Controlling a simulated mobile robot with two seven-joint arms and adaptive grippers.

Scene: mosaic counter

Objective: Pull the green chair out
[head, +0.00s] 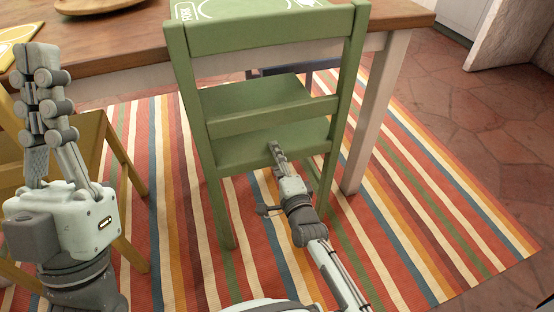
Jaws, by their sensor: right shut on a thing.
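The green chair (262,119) stands at the table's near side, with its back toward me and its seat reaching under the tabletop. My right gripper (275,149) reaches up from below and is shut on the chair at the rear edge of its seat, below the lower back slat. The exact contact is small and partly hidden by the fingers. My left gripper (43,85) is raised at the left, in front of a yellow chair and away from the green one. Whether its fingers are open or shut is unclear.
The wooden table (128,53) carries a green mat, a yellow mat and a wooden plate (98,4). A white table leg (377,115) stands right of the green chair. A yellow chair (92,140) is at the left. The striped rug (410,215) is bare to the right.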

